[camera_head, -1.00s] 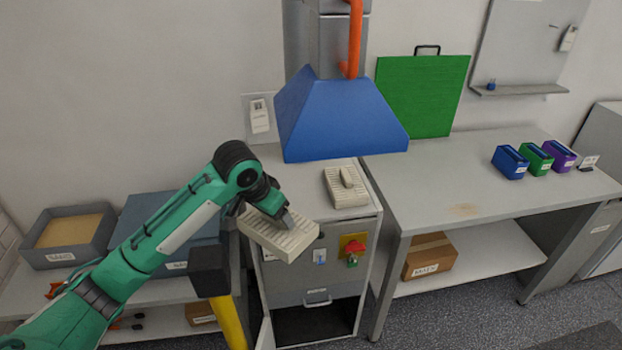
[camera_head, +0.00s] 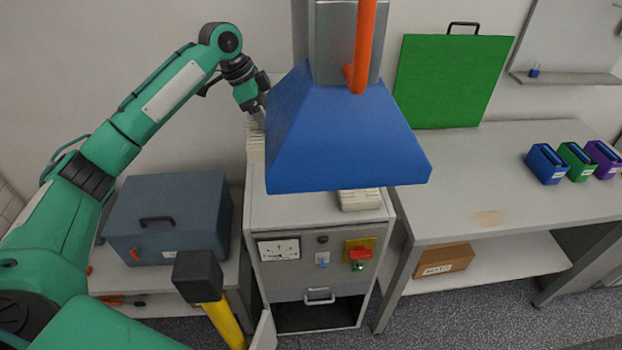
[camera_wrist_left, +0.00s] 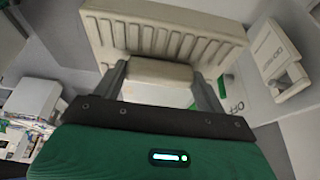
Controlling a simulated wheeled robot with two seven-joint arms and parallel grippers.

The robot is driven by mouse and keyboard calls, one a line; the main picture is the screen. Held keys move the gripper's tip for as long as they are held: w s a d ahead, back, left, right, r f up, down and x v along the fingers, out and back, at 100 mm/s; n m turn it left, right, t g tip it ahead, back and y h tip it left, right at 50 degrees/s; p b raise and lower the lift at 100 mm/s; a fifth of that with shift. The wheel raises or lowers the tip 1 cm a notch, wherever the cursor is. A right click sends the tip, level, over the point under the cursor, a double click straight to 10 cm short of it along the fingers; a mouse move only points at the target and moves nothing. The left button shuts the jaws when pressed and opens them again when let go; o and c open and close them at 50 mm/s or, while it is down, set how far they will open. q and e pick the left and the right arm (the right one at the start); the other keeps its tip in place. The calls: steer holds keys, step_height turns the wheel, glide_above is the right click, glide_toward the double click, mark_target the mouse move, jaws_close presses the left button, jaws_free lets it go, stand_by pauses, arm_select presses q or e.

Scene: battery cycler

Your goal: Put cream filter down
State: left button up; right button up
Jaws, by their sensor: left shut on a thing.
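My left gripper (camera_head: 259,117) is beside the left side of the blue hood, over the back left of the grey cabinet (camera_head: 325,212). It is shut on the block-like grip of the cream filter (camera_head: 255,146), a ribbed slab. In the head view the filter is mostly hidden by the hood. In the left wrist view the ribbed filter (camera_wrist_left: 165,30) lies across the top, with its grip between my left fingers (camera_wrist_left: 160,72). I cannot tell whether it touches the cabinet top. Another cream block (camera_head: 360,199) sits on the cabinet top, partly hidden by the hood. My right gripper is not in view.
The blue hood (camera_head: 345,140) hangs over the cabinet top. A wall box (camera_wrist_left: 275,58) is close to the filter. The right bench (camera_head: 480,180) is largely clear.

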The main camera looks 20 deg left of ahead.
arm_select(q)
step_height(320, 180, down, 19)
steer(key=p, duration=0.6)
steer(key=shift+s, duration=0.15)
steer(key=shift+f, duration=0.25)
steer(key=shift+f, duration=0.1)
steer(key=o, duration=1.5)
steer(key=shift+c, duration=0.2)
